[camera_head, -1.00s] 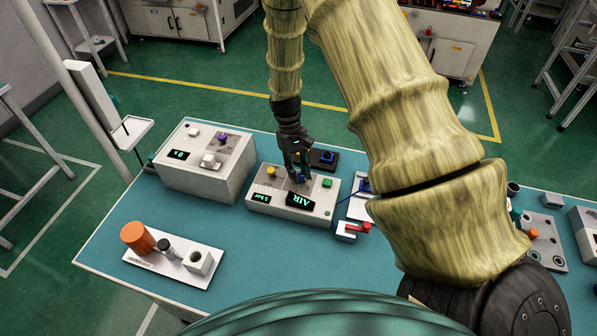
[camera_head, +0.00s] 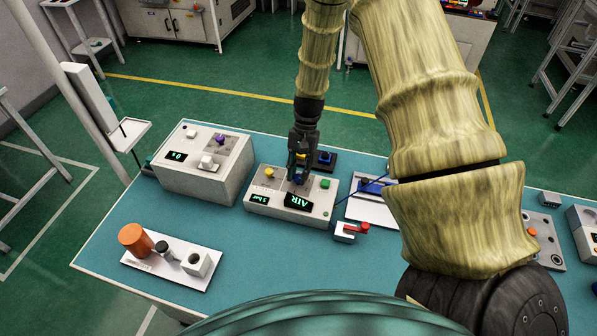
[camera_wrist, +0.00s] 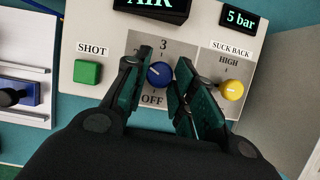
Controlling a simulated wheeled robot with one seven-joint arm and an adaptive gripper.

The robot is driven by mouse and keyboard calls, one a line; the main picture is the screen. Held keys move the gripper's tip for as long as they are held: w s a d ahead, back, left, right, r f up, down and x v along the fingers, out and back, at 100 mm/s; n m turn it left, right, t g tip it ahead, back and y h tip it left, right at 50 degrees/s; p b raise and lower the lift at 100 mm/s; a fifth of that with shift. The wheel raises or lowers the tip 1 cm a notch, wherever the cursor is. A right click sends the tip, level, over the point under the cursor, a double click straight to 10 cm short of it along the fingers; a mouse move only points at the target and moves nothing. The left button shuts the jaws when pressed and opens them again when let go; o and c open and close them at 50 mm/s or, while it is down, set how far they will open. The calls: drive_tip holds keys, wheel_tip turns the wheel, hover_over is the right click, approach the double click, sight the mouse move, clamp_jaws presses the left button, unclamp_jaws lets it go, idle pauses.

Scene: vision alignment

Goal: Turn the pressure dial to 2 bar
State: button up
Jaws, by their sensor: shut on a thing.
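The grey air control unit (camera_head: 318,212) sits on the teal table and shows in the wrist view (camera_wrist: 112,88). My gripper (camera_wrist: 163,78) is shut on its blue dial (camera_wrist: 159,75), a finger on each side. The dial's white line appears to tilt toward the upper left. The green display (camera_wrist: 239,19) reads "5 bar". In the head view, my gripper (camera_head: 298,177) comes down onto the unit from behind.
On the unit, a yellow suck-back dial (camera_wrist: 232,90) and a green SHOT button (camera_wrist: 87,73) flank the fingers. The AIR display (camera_head: 298,202) is close by. A larger grey box (camera_head: 205,175) stands left, and a red-handled block (camera_head: 350,230) right. The table's front middle is clear.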

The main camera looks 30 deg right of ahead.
drive_tip(key=shift+s+f+m, duration=0.1)
drive_tip(key=shift+s+m, duration=0.05)
drive_tip(key=shift+m, duration=0.25)
drive_tip(key=o, duration=1)
drive_tip(key=shift+o, duration=0.2)
drive_tip(key=v, duration=1.2)
drive_tip(key=shift+d, duration=0.15)
drive_tip(key=shift+s+f, duration=0.1)
